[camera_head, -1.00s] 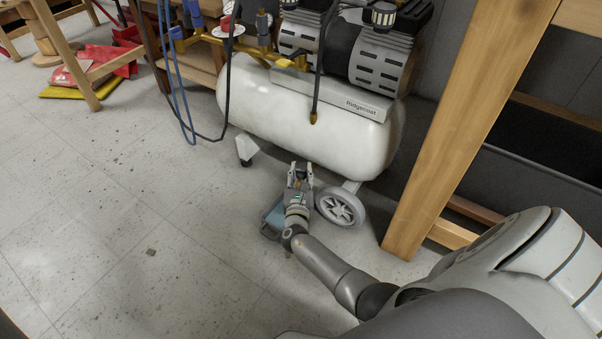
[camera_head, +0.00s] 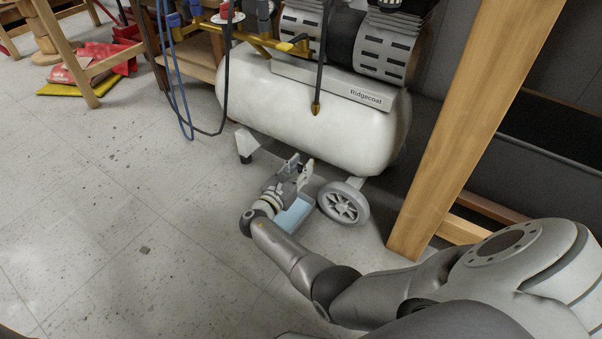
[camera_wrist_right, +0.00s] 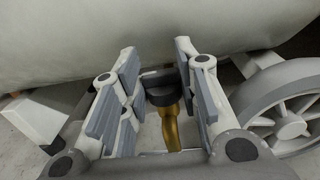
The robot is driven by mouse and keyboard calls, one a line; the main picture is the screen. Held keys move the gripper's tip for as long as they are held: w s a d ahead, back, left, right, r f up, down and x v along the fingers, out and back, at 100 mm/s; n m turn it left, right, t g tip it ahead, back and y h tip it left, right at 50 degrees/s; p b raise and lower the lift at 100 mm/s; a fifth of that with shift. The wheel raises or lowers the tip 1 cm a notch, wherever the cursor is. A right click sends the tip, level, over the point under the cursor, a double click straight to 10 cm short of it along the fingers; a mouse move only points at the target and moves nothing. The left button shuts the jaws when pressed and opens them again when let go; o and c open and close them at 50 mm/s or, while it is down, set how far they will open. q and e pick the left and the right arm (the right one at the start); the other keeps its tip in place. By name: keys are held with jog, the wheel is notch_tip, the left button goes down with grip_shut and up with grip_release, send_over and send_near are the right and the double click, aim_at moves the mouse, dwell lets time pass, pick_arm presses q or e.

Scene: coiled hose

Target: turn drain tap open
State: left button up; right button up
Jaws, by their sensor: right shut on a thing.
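The drain tap (camera_wrist_right: 171,128) shows in the right wrist view as a brass stem with a black handle (camera_wrist_right: 160,88), under the white tank (camera_wrist_right: 160,30). My right gripper (camera_wrist_right: 157,62) has a finger on each side of the black handle and is shut on it. In the head view, my right gripper (camera_head: 298,170) is under the tank (camera_head: 310,115), left of the grey wheel; the tap is hidden there. My left gripper is not in view.
A blue tray (camera_head: 293,215) lies on the floor below my right gripper. A grey wheel (camera_head: 343,203) stands close on its right. A wooden leg (camera_head: 455,140) rises further right. Hoses (camera_head: 180,90) hang at the left. The floor at left is open.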

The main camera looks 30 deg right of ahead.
jog(key=shift+m+g, duration=0.3)
jog(key=shift+g, duration=0.1)
jog(key=o, duration=1)
